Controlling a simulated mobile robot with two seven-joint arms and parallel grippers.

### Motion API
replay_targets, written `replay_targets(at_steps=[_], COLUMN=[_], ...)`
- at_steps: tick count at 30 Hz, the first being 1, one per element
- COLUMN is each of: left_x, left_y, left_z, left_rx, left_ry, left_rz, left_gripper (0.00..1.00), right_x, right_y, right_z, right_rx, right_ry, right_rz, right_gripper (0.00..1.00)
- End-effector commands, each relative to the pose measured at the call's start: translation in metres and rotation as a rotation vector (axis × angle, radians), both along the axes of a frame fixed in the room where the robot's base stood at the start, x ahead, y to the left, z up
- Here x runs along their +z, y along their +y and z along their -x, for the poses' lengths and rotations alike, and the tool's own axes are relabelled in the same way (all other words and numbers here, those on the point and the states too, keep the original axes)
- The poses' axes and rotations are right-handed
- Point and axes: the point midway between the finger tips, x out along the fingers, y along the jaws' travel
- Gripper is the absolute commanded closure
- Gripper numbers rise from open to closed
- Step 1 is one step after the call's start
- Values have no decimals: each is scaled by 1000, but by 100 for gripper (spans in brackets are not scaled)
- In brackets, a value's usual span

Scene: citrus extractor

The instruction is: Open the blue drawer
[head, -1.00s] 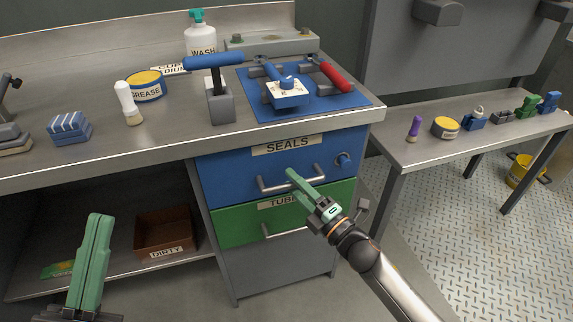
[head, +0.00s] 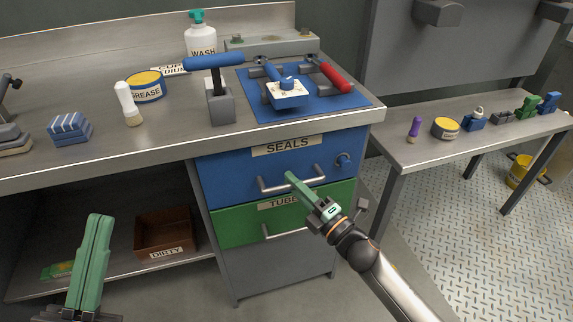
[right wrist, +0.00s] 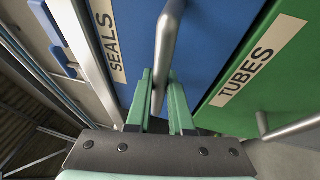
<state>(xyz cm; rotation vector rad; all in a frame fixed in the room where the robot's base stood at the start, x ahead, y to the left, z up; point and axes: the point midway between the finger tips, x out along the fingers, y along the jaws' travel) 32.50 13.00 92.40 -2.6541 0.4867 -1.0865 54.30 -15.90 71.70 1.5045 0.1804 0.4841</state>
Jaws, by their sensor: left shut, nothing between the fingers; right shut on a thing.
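The blue drawer (head: 226,173), labelled SEALS, is the top drawer under the workbench and sits flush with the cabinet front. Its metal bar handle (head: 272,188) runs across its lower front. In the right wrist view the handle (right wrist: 167,45) passes between the green fingers (right wrist: 160,97). My left gripper (head: 100,216) is shut and empty at the lower left, away from the drawer.
The green TUBES drawer (head: 235,228) with its own handle (head: 285,232) lies just below. The workbench top (head: 170,150) carries tools, a grease tin (head: 147,88) and a blue mat (head: 335,102). A brown DIRTY bin (head: 163,230) stands on the lower shelf.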

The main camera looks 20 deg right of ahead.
Motion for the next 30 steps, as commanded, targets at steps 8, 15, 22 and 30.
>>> replay_targets(at_steps=[8, 15, 22, 30], left_x=[0, 4, 6, 9], left_y=[0, 0, 0, 0], left_z=[-1, 0, 0, 0], left_rx=[0, 0, 0, 0], left_ry=[-1, 1, 1, 1], left_rz=[-4, -2, -1, 0], left_gripper=[100, 100, 100, 100], right_x=[0, 0, -1, 0], right_y=[0, -1, -1, -1], right_z=[3, 13, 22, 33], right_rx=[0, -1, -1, 0], right_ry=[1, 2, 3, 1], right_rz=[0, 1, 1, 0], right_gripper=[100, 100, 100, 100])
